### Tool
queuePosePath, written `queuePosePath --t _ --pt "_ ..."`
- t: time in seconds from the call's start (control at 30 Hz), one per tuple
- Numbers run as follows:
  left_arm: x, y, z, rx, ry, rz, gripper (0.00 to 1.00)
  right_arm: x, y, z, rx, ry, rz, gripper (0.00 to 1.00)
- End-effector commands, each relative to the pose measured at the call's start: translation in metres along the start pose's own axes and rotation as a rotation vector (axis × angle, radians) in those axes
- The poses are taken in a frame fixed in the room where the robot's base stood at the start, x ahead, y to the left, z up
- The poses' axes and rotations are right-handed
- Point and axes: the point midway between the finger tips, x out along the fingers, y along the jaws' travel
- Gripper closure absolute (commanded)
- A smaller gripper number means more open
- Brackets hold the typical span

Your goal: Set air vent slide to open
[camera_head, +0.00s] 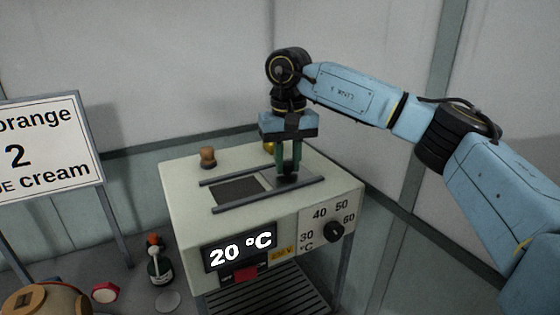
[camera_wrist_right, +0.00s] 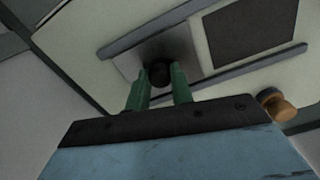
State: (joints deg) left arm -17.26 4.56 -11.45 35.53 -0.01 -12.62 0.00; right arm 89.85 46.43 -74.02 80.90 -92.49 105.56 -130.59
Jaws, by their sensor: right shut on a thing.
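The air vent slide (camera_head: 256,182) is a light metal plate between two dark rails on top of the white machine (camera_head: 190,208). A dark opening (camera_head: 236,191) shows beside the plate, on its left. My right gripper (camera_head: 288,172) points down over the right part of the slide, its green fingers shut on the slide's black knob (camera_wrist_right: 160,74). In the right wrist view the slide plate (camera_wrist_right: 128,62) lies around the knob, and the dark opening (camera_wrist_right: 250,32) lies to the right of it. My left gripper is not in view.
A brown knob (camera_head: 208,156) stands on the machine top behind the rails. The front has a 20 °C display (camera_head: 239,247), a red switch (camera_head: 246,273) and a temperature dial (camera_head: 334,232). A sign (camera_head: 48,150), a bottle (camera_head: 157,265) and a red-rimmed item (camera_head: 105,292) are at left.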

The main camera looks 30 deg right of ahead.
Motion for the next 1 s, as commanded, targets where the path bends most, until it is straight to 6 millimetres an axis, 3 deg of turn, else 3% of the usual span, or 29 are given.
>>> queuePosePath --t 0.03,0.07,0.23,0.5,0.63,0.77,1.0 --pt "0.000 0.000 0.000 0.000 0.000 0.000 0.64 -0.002 0.004 -0.002 0.011 0.006 0.004 1.00" --pt "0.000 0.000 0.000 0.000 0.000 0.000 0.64 -0.002 0.004 -0.002 0.012 0.006 0.005 0.76" --pt "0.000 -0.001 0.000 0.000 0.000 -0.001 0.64 -0.002 0.002 -0.002 0.008 0.005 0.005 0.55" --pt "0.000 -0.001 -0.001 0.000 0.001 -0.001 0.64 -0.002 0.001 -0.001 0.005 0.003 0.004 0.55" --pt "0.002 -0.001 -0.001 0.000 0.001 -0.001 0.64 -0.011 0.000 -0.002 0.005 0.004 0.003 0.55" --pt "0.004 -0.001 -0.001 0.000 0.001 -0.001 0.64 -0.033 0.000 -0.002 0.006 0.007 0.002 0.55" --pt "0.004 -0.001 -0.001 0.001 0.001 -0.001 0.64 -0.090 0.000 -0.001 0.006 0.006 0.003 0.55"
